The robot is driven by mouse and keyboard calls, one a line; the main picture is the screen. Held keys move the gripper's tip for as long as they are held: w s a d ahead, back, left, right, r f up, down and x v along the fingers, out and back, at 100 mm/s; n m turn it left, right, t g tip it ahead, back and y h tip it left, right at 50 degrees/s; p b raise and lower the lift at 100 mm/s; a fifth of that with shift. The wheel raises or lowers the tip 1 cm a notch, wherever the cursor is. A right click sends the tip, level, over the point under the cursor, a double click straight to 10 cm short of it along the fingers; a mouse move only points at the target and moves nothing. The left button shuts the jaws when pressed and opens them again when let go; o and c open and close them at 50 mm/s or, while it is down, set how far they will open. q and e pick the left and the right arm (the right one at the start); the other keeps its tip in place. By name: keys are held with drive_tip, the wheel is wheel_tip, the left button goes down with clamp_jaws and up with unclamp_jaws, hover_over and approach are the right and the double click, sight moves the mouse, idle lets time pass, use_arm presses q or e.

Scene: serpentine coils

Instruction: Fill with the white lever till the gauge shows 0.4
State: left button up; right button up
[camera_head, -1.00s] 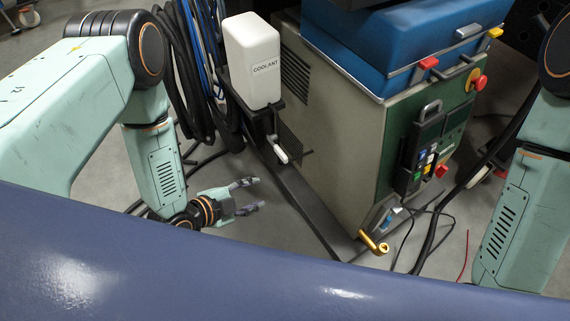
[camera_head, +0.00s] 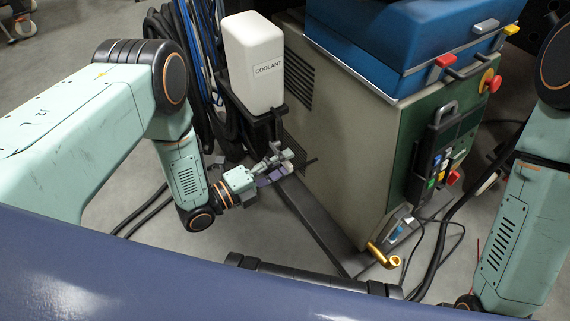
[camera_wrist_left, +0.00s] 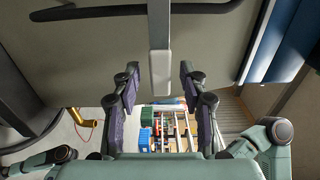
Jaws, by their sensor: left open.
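The white lever (camera_wrist_left: 160,72) hangs from a grey bar in the left wrist view. Its end sits between the two fingers of my left gripper (camera_head: 284,163), with a gap on each side. My left gripper is open and does not touch the lever in that view. In the head view the fingers are below the white coolant tank (camera_head: 257,70) and mostly cover the lever. I cannot make out a gauge or its reading. My right gripper is out of view.
A beige machine (camera_head: 335,130) with a blue top (camera_head: 380,40) stands right of the tank. Black hoses (camera_head: 170,60) hang behind my left arm. A dark rail (camera_head: 318,225) runs along the floor.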

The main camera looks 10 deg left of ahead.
use_arm(q)
drive_tip(key=shift+w+d, duration=0.4)
drive_tip(key=shift+w, duration=0.05)
clamp_jaws()
idle(0.6)
